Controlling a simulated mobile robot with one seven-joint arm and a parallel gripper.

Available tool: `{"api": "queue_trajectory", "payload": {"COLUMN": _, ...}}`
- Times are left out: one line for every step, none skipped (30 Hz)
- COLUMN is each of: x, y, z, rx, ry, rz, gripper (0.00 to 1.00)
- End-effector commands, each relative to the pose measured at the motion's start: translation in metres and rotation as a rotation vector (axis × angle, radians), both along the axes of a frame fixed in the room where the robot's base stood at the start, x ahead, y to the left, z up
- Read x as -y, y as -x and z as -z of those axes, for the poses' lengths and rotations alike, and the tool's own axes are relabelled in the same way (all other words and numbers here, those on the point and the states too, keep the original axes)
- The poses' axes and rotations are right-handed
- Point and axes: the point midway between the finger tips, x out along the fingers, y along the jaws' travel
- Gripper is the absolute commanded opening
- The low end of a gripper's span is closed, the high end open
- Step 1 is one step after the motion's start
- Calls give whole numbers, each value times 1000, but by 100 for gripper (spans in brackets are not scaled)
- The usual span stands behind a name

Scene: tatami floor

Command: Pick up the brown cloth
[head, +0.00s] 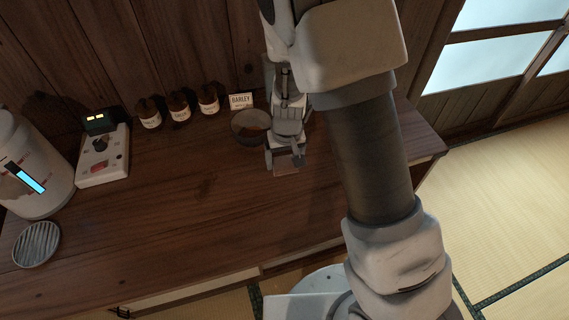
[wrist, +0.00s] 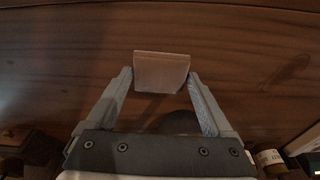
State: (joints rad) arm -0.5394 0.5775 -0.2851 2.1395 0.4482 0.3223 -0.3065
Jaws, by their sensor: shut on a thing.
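The brown cloth (wrist: 161,73) is a small folded, flat-looking piece between the fingertips of my gripper (wrist: 161,82) in the wrist view. Both fingers press on its left and right edges. In the head view my gripper (head: 285,155) points down over the wooden counter, in front of the round bowl. The cloth (head: 286,170) shows there as a small reddish-brown patch below the fingers. How far it is above the counter is hard to tell.
On the counter (head: 190,220), a dark round bowl (head: 248,127) stands just left of my gripper, by a BARLEY card (head: 241,101). Several brown jars (head: 179,107) line the back. A control box (head: 103,155), white dispenser (head: 30,170) and ribbed round dish (head: 37,244) are left. The front middle is clear.

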Motion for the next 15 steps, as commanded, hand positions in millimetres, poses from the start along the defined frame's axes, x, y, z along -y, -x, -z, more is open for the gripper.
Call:
{"api": "queue_trajectory", "payload": {"x": -1, "y": -1, "z": -17, "rx": 6, "ry": -2, "rz": -4, "gripper": 33}}
{"api": "queue_trajectory", "payload": {"x": 1, "y": 6, "z": -18, "rx": 3, "ry": -1, "rz": -1, "gripper": 33}}
{"api": "queue_trajectory", "payload": {"x": 4, "y": 15, "z": -22, "rx": 1, "ry": -1, "rz": -1, "gripper": 33}}
{"api": "queue_trajectory", "payload": {"x": 5, "y": 22, "z": -25, "rx": 0, "ry": -2, "rz": -1, "gripper": 33}}
{"api": "queue_trajectory", "payload": {"x": 7, "y": 28, "z": -29, "rx": 1, "ry": -2, "rz": -1, "gripper": 33}}
{"api": "queue_trajectory", "payload": {"x": 9, "y": 36, "z": -35, "rx": 1, "ry": -2, "rz": -2, "gripper": 33}}
{"api": "queue_trajectory", "payload": {"x": 11, "y": 42, "z": -39, "rx": 1, "ry": -2, "rz": -2, "gripper": 33}}
{"api": "queue_trajectory", "payload": {"x": 12, "y": 49, "z": -42, "rx": 2, "ry": -2, "rz": -2, "gripper": 33}}
{"api": "queue_trajectory", "payload": {"x": 14, "y": 56, "z": -48, "rx": 2, "ry": -2, "rz": -3, "gripper": 33}}
{"api": "queue_trajectory", "payload": {"x": 16, "y": 62, "z": -51, "rx": 2, "ry": -2, "rz": -3, "gripper": 33}}
{"api": "queue_trajectory", "payload": {"x": 17, "y": 67, "z": -54, "rx": 2, "ry": -2, "rz": -2, "gripper": 33}}
{"api": "queue_trajectory", "payload": {"x": 19, "y": 74, "z": -59, "rx": 1, "ry": -2, "rz": -2, "gripper": 33}}
{"api": "queue_trajectory", "payload": {"x": 21, "y": 79, "z": -62, "rx": 2, "ry": -2, "rz": -3, "gripper": 33}}
{"api": "queue_trajectory", "payload": {"x": 22, "y": 83, "z": -65, "rx": 1, "ry": -1, "rz": -2, "gripper": 33}}
{"api": "queue_trajectory", "payload": {"x": 23, "y": 89, "z": -68, "rx": 1, "ry": -2, "rz": -2, "gripper": 33}}
